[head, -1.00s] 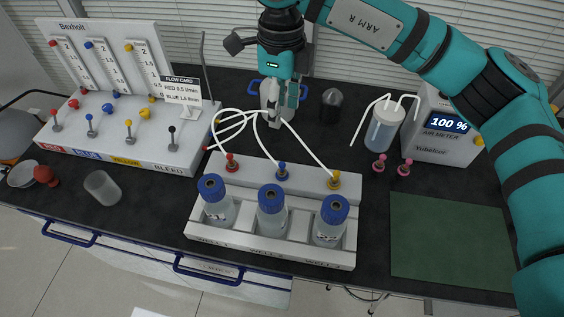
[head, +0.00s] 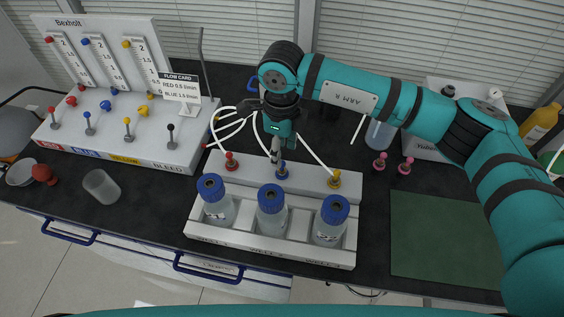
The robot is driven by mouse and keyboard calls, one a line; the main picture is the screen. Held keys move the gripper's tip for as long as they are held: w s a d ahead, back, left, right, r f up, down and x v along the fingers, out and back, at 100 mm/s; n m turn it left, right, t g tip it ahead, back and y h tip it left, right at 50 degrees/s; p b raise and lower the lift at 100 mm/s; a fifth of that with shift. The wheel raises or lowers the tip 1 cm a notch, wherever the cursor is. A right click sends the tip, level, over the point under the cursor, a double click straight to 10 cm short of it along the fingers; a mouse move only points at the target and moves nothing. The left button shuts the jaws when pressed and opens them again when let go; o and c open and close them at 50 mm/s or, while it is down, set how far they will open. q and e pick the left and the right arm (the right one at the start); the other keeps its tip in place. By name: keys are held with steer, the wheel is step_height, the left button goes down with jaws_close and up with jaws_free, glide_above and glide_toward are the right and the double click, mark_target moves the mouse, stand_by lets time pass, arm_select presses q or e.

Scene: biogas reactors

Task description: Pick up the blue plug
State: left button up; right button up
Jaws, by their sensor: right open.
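The blue plug (head: 282,173) sits in the white rack's raised back ledge, behind the middle bottle, between the red plug (head: 232,161) and the yellow plug (head: 334,179). My right gripper (head: 278,157) points down just above the blue plug, its fingers open. The fingers overlap the plug's top in this view, so I cannot tell if they touch it. My left gripper is out of view.
The white rack (head: 205,234) holds three blue-capped bottles. White tubes curve behind the ledge. The valve panel (head: 150,138) and flow card (head: 181,88) stand left.

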mark_target(282, 167)
step_height(282, 167, down, 5)
steer(key=p, duration=0.3)
steer(key=shift+s+f, duration=0.1)
steer(key=shift+f, duration=0.3)
jaws_close()
